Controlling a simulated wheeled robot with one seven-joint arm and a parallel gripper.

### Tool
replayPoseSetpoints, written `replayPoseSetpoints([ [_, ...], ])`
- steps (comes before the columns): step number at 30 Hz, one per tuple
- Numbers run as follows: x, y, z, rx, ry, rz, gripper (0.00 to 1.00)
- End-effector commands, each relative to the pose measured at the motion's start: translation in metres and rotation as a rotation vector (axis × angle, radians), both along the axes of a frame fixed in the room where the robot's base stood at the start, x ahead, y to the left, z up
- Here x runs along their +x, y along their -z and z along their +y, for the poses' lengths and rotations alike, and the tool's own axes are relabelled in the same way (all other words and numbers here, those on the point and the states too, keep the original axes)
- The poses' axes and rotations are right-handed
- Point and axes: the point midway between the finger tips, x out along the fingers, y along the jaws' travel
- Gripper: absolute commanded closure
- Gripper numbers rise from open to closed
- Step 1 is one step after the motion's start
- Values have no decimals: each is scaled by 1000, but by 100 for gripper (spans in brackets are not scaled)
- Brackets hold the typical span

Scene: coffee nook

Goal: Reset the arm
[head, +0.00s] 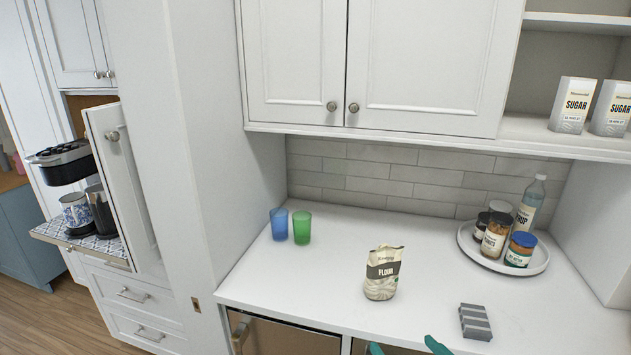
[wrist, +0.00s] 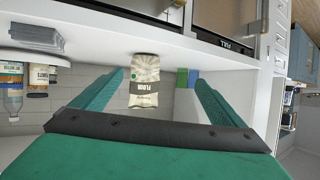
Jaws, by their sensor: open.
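My gripper (head: 406,347) shows at the bottom edge of the head view as two green fingertips set apart. In the wrist view my gripper (wrist: 160,77) is open, with its green fingers spread and nothing held. A flour bag (head: 382,274) stands upright on the white counter (head: 330,275), beyond the fingertips in the head view. The flour bag (wrist: 144,85) appears upside down in the wrist view, in the gap between the fingers but farther off. Most of my arm is out of view.
A blue cup (head: 278,224) and a green cup (head: 301,227) stand at the counter's back left. A grey ridged block (head: 475,322) lies front right. A round tray (head: 541,264) holds jars and a bottle. Upper cabinets (head: 430,65) overhang the back. The counter's middle is mostly clear.

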Motion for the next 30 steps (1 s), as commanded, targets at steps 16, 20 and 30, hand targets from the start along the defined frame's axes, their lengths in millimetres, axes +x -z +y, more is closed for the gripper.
replayPoseSetpoints([
  [16,-30,108,71,159,187,-28,7],
  [20,-53,136,90,175,237,-31,7],
  [30,-135,186,135,151,325,-44,7],
])
